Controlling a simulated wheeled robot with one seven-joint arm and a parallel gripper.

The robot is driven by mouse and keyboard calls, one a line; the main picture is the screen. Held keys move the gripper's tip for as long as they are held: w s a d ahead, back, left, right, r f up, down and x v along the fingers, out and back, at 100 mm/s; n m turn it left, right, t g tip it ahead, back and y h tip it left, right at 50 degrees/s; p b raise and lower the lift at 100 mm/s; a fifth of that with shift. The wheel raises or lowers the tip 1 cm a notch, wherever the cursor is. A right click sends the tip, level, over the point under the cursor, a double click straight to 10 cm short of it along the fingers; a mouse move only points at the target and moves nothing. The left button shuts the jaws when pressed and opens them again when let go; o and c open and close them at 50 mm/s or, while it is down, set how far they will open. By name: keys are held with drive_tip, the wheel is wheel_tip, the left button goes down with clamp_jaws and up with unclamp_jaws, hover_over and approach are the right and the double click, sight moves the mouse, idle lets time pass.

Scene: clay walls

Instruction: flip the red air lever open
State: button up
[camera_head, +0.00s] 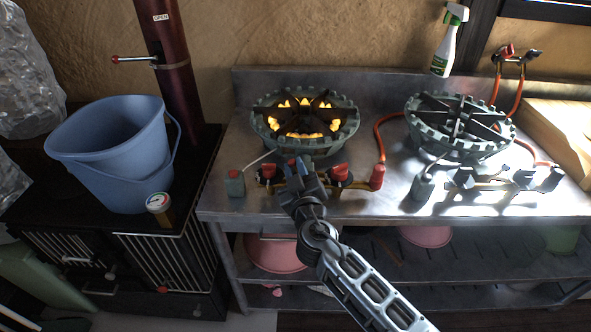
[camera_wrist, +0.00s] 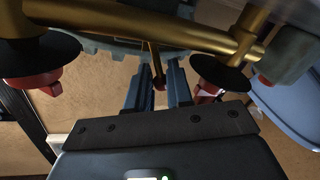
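The lit left burner (camera_head: 305,122) has red valve handles at its front: one on the left (camera_head: 267,171) and one on the right (camera_head: 340,171). My gripper (camera_head: 298,170) is between them, at the burner's front pipe. In the wrist view my gripper (camera_wrist: 157,88) has its two fingers apart. A thin brass lever with a dark red tip (camera_wrist: 160,83) lies between the fingers, with a visible gap on the left; contact on the right is unclear. Red handles also flank the fingers in the wrist view, at left (camera_wrist: 42,88) and right (camera_wrist: 206,92). In the head view my gripper mostly hides the lever.
A second, unlit burner (camera_head: 459,125) is on the right of the metal counter (camera_head: 385,205). A red hose end (camera_head: 377,177) stands right of the handles. A blue bucket (camera_head: 110,150) and a gauge (camera_head: 158,202) are at left. A spray bottle (camera_head: 447,45) is behind.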

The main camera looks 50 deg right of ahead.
clamp_jaws()
drive_tip(key=shift+s+f+m+b, duration=0.15)
drive_tip(key=shift+m+b, duration=0.15)
drive_tip(key=shift+b, duration=0.55)
drive_tip(key=shift+d+b, duration=0.1)
drive_tip(key=shift+b, duration=0.45)
drive_tip(key=m+b, duration=0.1)
drive_tip(key=b, duration=0.1)
drive_tip(key=m+b, duration=0.1)
drive_tip(key=b, duration=0.1)
drive_tip(key=shift+s+d+f+b, duration=0.15)
drive_tip(key=shift+s+d+b, duration=0.05)
drive_tip(key=shift+s+b, duration=0.15)
drive_tip(key=m+b, duration=0.1)
drive_tip(key=b, duration=0.3)
drive_tip(key=s+d+m+h+b, duration=0.1)
drive_tip(key=m+b, duration=0.1)
drive_tip(key=b, duration=0.2)
drive_tip(key=m+b, duration=0.2)
drive_tip(key=b, duration=0.1)
drive_tip(key=shift+s+d+t+h+b, duration=0.2)
drive_tip(key=shift+s+t+h+b, duration=0.1)
drive_tip(key=shift+s+t+b, duration=0.1)
drive_tip(key=m+b, duration=0.2)
drive_tip(key=b, duration=0.1)
drive_tip(key=m+b, duration=0.1)
drive_tip(key=b, duration=0.1)
drive_tip(key=shift+s+d+h, duration=0.3)
drive_tip(key=shift+s, duration=0.1)
